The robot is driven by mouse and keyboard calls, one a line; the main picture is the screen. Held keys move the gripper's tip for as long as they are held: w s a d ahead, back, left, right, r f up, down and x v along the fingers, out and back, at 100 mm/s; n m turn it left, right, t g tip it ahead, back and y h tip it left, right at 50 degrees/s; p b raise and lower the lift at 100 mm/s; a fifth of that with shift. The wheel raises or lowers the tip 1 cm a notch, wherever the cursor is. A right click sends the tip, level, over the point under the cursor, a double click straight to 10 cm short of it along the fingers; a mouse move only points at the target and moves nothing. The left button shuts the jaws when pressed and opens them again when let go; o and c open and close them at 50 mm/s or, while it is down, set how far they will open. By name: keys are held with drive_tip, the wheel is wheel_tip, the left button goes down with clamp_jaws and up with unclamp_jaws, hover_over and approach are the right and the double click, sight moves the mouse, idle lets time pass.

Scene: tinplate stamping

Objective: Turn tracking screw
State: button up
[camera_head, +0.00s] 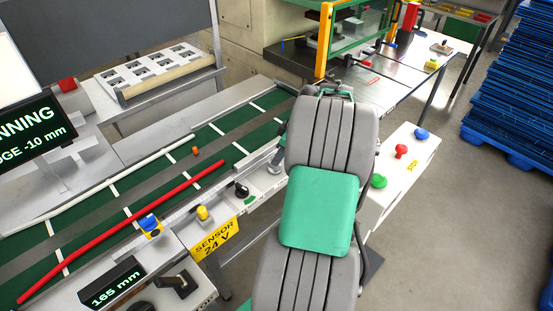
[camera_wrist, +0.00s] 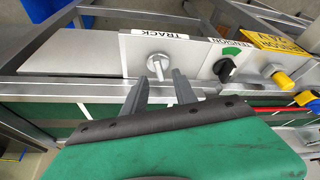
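The tracking screw (camera_wrist: 158,66) is a round silver head with a raised bar, on a light plate under an upside-down TRACK label (camera_wrist: 160,35) in the wrist view. My gripper (camera_wrist: 160,84) is open and empty. Its two grey fingers appear on either side of the screw's lower part in the picture; I cannot tell whether they touch it. In the head view my arm covers the gripper. The green conveyor belt (camera_head: 130,195) has white cross stripes. A partly cut-off screen (camera_head: 40,128) shows "NNING" and "DGE -10 mm".
Beside the screw are a black TENSION knob (camera_wrist: 224,70) and a yellow sensor knob (camera_wrist: 282,80). A small orange piece (camera_head: 196,151) and a long red strip (camera_head: 120,232) lie along the belt. A white box (camera_head: 408,165) with coloured buttons stands right of my arm.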

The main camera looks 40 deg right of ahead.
drive_tip(key=x, duration=0.4)
drive_tip(key=shift+d, duration=0.1)
clamp_jaws()
idle(0.4)
